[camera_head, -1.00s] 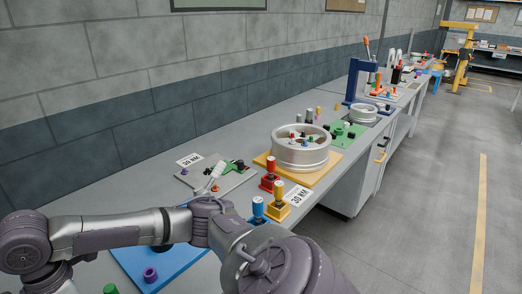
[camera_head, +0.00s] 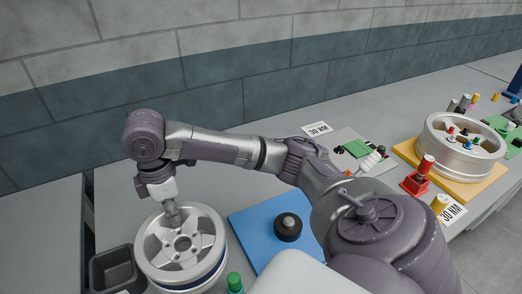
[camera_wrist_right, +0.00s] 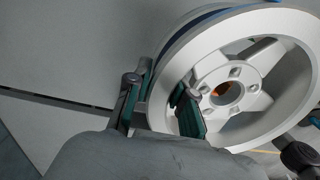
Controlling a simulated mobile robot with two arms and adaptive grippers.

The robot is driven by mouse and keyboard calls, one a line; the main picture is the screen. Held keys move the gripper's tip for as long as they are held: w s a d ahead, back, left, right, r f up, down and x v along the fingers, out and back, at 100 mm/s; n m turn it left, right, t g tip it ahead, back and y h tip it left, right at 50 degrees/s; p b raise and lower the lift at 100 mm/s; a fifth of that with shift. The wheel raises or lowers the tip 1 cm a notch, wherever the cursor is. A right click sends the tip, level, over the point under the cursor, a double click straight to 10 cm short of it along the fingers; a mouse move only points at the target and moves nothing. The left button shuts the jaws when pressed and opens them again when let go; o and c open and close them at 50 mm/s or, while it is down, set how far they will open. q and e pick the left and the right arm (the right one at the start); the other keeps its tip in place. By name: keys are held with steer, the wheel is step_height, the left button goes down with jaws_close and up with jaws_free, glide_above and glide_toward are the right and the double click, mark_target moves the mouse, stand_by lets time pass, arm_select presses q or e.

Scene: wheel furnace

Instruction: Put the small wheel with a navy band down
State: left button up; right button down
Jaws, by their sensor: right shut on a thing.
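The small wheel (camera_head: 152,258) is pale grey with several spokes and a navy band around its lower side. It is at the lower left in the head view, face up and slightly tilted. It also shows in the right wrist view (camera_wrist_right: 236,74). My right gripper (camera_head: 172,214) reaches down at the wheel's rim from the far side. In the right wrist view, its two fingers (camera_wrist_right: 158,98) stand on either side of the rim, shut on it. The wheel's underside is hidden, so I cannot tell whether it touches the bench. My left gripper is not in view.
A dark grey bin (camera_head: 112,272) stands close left of the wheel. A blue mat (camera_head: 255,222) with a black round part (camera_head: 288,229) lies to its right. A green peg (camera_head: 235,282) is near its front right. A larger wheel (camera_head: 436,146) stands on a yellow board farther right.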

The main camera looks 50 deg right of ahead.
steer(key=w+d+f, duration=0.1)
steer(key=w+f, duration=0.1)
steer(key=w, duration=0.1)
steer(key=w+d+f+p, duration=0.1)
steer(key=w+d+f, duration=0.1)
steer(key=w+f, duration=0.1)
steer(key=w+d+f, duration=0.1)
steer(key=w+f, duration=0.1)
steer(key=w, duration=0.2)
steer(key=shift+w+d+f+p, duration=0.25)
steer(key=shift+w+p, duration=0.15)
step_height(320, 180, down, 3)
steer(key=shift+p, duration=0.4)
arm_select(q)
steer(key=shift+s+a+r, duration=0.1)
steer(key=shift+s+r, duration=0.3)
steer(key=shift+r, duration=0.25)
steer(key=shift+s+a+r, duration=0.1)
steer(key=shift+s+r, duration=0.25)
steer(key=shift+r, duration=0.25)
arm_select(e)
steer(key=shift+f, duration=0.2)
steer(key=shift+f, duration=0.1)
steer(key=c, duration=1)
jaws_free()
steer(key=shift+s+f, duration=0.1)
